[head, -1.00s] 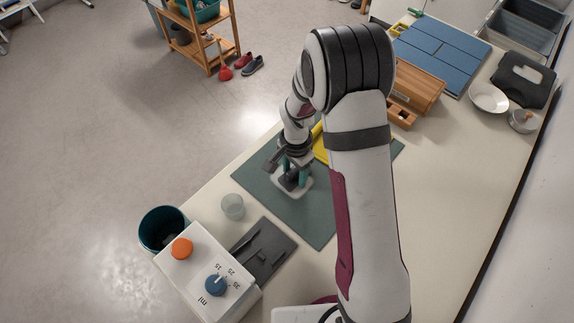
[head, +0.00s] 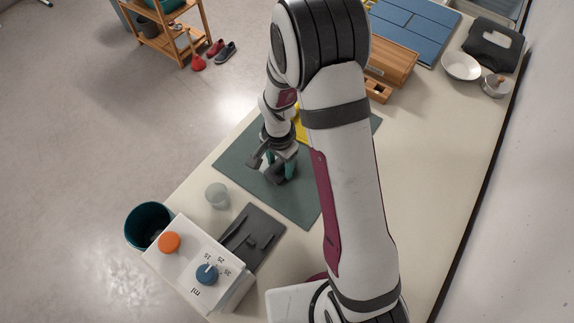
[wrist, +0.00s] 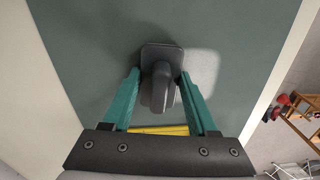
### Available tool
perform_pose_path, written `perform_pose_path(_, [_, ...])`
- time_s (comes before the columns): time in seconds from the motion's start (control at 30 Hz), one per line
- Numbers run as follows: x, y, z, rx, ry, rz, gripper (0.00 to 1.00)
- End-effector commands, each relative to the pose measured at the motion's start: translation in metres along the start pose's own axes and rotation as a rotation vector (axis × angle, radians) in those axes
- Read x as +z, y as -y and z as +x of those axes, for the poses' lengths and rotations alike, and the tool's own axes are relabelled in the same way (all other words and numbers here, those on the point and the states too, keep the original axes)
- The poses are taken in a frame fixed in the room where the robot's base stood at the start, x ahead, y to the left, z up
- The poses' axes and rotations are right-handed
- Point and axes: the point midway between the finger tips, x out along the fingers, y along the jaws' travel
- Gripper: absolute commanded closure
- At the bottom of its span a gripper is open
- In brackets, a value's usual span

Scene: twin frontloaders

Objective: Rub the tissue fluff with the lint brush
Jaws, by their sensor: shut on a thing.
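The lint brush (head: 277,181) is dark grey, with a flat rectangular head and a raised grip. My gripper (head: 281,167) points down over the green mat (head: 240,163), its teal fingers closed on the brush's grip. In the wrist view the brush (wrist: 158,53) sits between the fingertips (wrist: 159,80), with its head at or very near the mat; exact contact is not clear. A pale, faint patch (wrist: 203,72) lies beside the head on the right in the wrist view. I cannot tell whether it is the tissue fluff or light on the mat.
A yellow item (head: 301,126) is partly hidden behind my arm. A clear cup (head: 217,196), a dark tray (head: 254,240), a white box with knobs (head: 190,262) and a teal bin (head: 150,225) stand near the mat. A wooden box (head: 390,60) is behind.

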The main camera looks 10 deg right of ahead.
Motion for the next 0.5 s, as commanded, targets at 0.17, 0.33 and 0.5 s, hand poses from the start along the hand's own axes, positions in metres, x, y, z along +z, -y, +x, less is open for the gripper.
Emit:
perform_pose_path(0.17, [0.001,0.017,0.001,-0.001,-0.001,-0.002,0.93])
perform_pose_path(0.33, [0.003,0.032,0.000,-0.002,-0.001,-0.001,0.93])
perform_pose_path(0.5, [0.004,0.047,0.000,-0.001,-0.001,-0.001,0.93])
